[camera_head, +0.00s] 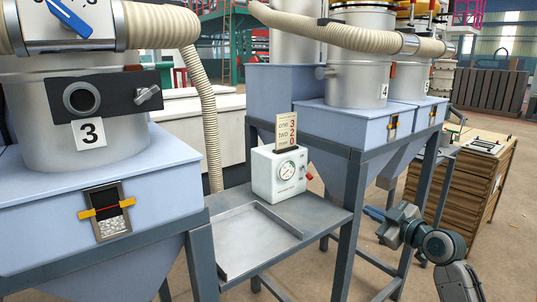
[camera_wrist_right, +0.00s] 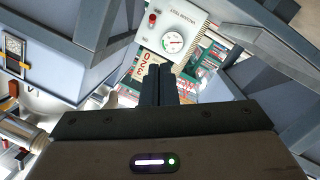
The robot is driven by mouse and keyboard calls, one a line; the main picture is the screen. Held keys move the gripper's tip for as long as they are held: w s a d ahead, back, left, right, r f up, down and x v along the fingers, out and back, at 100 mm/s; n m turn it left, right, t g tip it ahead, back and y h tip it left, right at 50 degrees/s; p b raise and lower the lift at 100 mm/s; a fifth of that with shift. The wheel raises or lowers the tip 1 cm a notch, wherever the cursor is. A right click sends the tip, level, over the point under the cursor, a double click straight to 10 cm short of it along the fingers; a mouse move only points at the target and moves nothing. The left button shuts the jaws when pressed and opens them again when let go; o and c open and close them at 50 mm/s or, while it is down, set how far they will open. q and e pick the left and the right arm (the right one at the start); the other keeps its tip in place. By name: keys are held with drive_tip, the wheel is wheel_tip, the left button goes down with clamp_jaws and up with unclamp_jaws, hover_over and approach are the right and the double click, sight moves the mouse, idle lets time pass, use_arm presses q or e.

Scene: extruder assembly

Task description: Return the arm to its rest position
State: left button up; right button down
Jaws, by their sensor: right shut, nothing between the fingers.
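My right gripper (camera_head: 375,214) is at the lower right of the head view, in front of the frame legs under the blue hoppers. Its fingers point left, and it holds nothing. In the right wrist view the fingers of this gripper (camera_wrist_right: 158,84) are together, with no object between them. My left gripper is not in view.
A white gauge box (camera_head: 279,174) stands on the grey metal table (camera_head: 325,215), beside a shallow tray (camera_head: 246,241). Hopper 3 (camera_head: 45,212) is at left, hopper 4 (camera_head: 375,123) at upper right. A wooden cabinet (camera_head: 470,185) stands at right. Open floor lies around my right arm.

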drive_tip(key=d+f+m+g+h, duration=0.1)
drive_tip(key=d+f+m+h, duration=0.15)
drive_tip(key=f, duration=1.05)
drive_tip(key=d+f+m+g+h, duration=0.1)
drive_tip(key=f+m+h, duration=0.15)
drive_tip(key=f, duration=0.95)
drive_tip(key=s+d+f+m+g+h, duration=0.15)
drive_tip(key=s+f, duration=0.35)
drive_tip(key=f, duration=0.7)
drive_tip(key=s+d+f+m+g, duration=0.1)
drive_tip(key=s+f+m+g, duration=0.15)
drive_tip(key=s+f, duration=0.65)
drive_tip(key=s+f+m+g+h, duration=0.2)
drive_tip(key=s+f+g, duration=0.2)
drive_tip(key=s+f, duration=1.8)
drive_tip(key=s+a+f+g, duration=0.1)
drive_tip(key=s+f, duration=0.4)
drive_tip(key=s, duration=0.6)
drive_tip(key=s+a+f+g, duration=0.2)
drive_tip(key=s+f, duration=0.3)
drive_tip(key=s, duration=0.7)
drive_tip(key=shift+s+f+m, duration=0.15)
drive_tip(key=shift+f+m, duration=0.1)
drive_tip(key=shift+m, duration=0.15)
drive_tip(key=shift+h, duration=0.25)
